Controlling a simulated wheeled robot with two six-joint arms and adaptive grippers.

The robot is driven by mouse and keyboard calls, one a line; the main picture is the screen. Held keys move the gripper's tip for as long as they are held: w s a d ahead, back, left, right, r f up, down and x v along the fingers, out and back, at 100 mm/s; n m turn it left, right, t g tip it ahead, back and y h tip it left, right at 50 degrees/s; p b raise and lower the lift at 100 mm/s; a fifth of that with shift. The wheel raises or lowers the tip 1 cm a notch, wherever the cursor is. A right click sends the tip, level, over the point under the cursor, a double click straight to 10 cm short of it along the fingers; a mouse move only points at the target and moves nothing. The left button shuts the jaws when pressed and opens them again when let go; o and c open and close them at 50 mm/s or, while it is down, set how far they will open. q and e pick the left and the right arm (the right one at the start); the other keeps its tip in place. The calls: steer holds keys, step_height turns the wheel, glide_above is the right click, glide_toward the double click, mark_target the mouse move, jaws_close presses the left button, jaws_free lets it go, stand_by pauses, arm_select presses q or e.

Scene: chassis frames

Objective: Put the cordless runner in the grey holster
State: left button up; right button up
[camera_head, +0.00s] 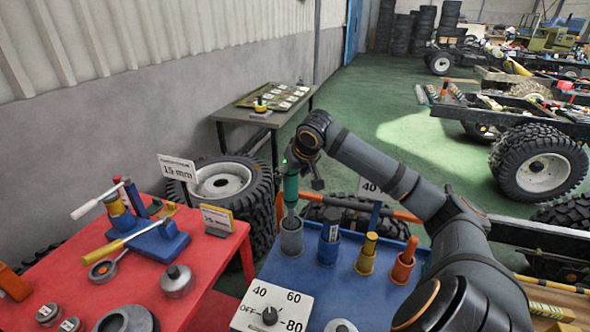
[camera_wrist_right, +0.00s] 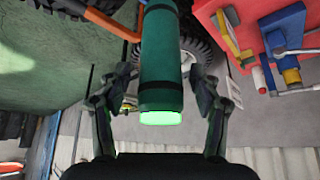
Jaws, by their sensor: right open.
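The cordless runner (camera_head: 291,188) is a green cylinder standing upright, its lower end inside the grey holster (camera_head: 291,240) at the left back of the blue bench top. My right gripper (camera_head: 304,172) is at the runner's upper end. In the right wrist view the runner (camera_wrist_right: 161,65) runs between the two open fingers of the gripper (camera_wrist_right: 160,100), with visible gaps on both sides. Its end glows green. The runner's lower end is hidden inside the holster. My left gripper is not in view.
A blue holster (camera_head: 328,248), a yellow holster (camera_head: 365,262) and an orange holster (camera_head: 402,270) stand right of the grey one, each with a tool. A dial panel (camera_head: 250,316) is in front. A red table (camera_head: 215,255) with tools stands left, tyres behind.

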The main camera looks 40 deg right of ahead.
steer(key=b+v, duration=0.3)
steer(key=v, duration=0.8)
steer(key=shift+s+r, duration=0.25)
steer(key=shift+a, duration=0.1)
